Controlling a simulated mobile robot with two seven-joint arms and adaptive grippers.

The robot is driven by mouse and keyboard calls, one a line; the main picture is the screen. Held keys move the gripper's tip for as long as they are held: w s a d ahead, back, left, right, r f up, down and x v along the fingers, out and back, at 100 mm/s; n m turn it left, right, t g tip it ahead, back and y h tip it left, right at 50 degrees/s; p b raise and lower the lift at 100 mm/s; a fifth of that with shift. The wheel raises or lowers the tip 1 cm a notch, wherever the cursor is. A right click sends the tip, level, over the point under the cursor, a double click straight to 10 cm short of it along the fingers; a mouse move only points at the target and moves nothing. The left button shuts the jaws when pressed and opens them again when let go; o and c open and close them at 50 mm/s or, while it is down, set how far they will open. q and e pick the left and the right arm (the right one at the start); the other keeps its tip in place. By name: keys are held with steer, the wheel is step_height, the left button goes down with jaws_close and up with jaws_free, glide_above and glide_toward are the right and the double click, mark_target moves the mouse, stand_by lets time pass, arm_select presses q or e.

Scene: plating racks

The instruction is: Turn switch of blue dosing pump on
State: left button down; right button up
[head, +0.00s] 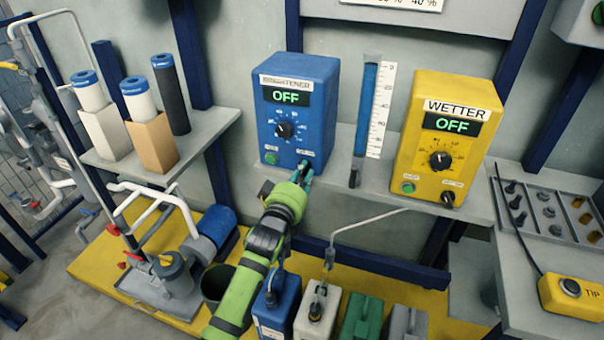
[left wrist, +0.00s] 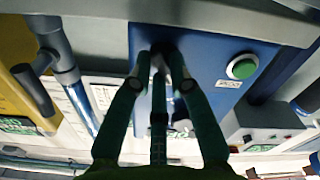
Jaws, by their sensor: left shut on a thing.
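The blue dosing pump (head: 325,80) stands on the grey wall shelf and its display (head: 286,96) reads OFF in green. It has a black dial (head: 285,130) and a green button (head: 271,158). The button also shows in the left wrist view (left wrist: 241,67), where the blue panel appears upside down. My left gripper (head: 303,174) is at the pump's lower right front corner. In the left wrist view its fingers (left wrist: 162,62) are closed around the dark switch (left wrist: 159,50). The fingers hide most of the switch, so I cannot tell its angle. My right gripper is not in view.
A yellow WETTER pump (head: 430,130), also showing OFF, stands to the right. A blue measuring tube (head: 366,110) is between the pumps. Filter cartridges (head: 150,140) stand on the left shelf.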

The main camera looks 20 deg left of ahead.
arm_select(q)
steer(key=shift+f+m+p, duration=0.2)
steer(key=shift+m+p, duration=1.8)
steer(key=shift+m, duration=4.9)
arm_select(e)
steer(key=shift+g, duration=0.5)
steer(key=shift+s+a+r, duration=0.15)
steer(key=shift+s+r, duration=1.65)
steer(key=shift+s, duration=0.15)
arm_select(q)
steer(key=c, duration=1.1)
jaws_free()
steer(key=shift+c, duration=0.2)
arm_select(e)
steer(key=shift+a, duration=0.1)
